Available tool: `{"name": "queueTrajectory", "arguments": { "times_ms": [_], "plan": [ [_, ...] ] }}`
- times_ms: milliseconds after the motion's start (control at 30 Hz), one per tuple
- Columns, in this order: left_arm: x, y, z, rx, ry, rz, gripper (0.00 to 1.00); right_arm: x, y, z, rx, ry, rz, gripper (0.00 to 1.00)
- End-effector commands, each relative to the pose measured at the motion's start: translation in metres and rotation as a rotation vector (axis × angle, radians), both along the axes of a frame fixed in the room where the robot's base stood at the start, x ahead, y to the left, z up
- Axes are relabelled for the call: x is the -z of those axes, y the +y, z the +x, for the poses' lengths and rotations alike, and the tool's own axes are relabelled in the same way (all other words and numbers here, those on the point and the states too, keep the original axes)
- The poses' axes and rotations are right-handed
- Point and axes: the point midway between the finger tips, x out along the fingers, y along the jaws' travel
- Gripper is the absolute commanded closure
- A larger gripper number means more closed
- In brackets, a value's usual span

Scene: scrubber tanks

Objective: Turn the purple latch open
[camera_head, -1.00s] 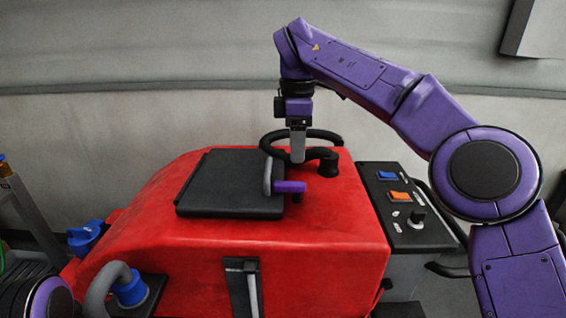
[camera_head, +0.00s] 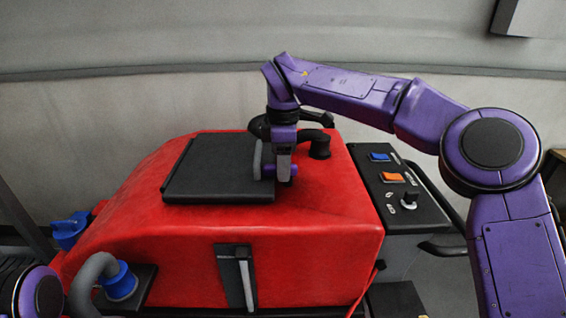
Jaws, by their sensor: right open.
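The purple latch (camera_head: 294,169) sits at the right edge of the black lid (camera_head: 219,168) on top of the red scrubber tank (camera_head: 320,215). Only its right end shows; the rest is behind my right gripper. My right gripper (camera_head: 282,176) points down at the latch, with its fingers over it. It is open; I cannot tell whether the fingers touch the latch. A grey curved part stands just left of the fingers. My left arm shows only as a purple piece at the lower left corner, and its gripper is out of view.
A black hose (camera_head: 318,145) curves behind my right gripper. A control panel (camera_head: 399,185) with blue and orange switches and a knob lies to the right. A grey hose with a blue collar (camera_head: 120,283) is at the lower left. A vertical handle (camera_head: 245,280) is on the tank's front.

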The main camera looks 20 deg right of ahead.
Motion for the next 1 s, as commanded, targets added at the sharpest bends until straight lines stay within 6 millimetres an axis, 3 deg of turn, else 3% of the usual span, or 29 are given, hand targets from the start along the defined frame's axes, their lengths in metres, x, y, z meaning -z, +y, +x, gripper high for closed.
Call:
{"name": "queueTrajectory", "arguments": {
  "times_ms": [67, 200, 667, 1000],
  "plan": [
    [-0.0002, 0.0001, -0.0002, 0.000, 0.000, 0.000, 0.57, -0.0005, -0.0002, -0.0002, 0.000, 0.000, 0.000, 0.53],
    [-0.0001, 0.0000, -0.0003, 0.000, 0.001, -0.001, 0.57, -0.0005, -0.0002, -0.0004, 0.000, 0.000, 0.000, 0.99],
    [0.0003, 0.0000, -0.0004, 0.000, 0.001, -0.001, 0.57, 0.0017, 0.0008, -0.0013, -0.053, 0.005, -0.002, 1.00],
    [-0.0003, 0.0000, -0.0003, 0.000, 0.001, -0.001, 0.57, 0.0028, 0.0011, -0.0043, -0.299, 0.008, 0.001, 1.00]
  ]
}}
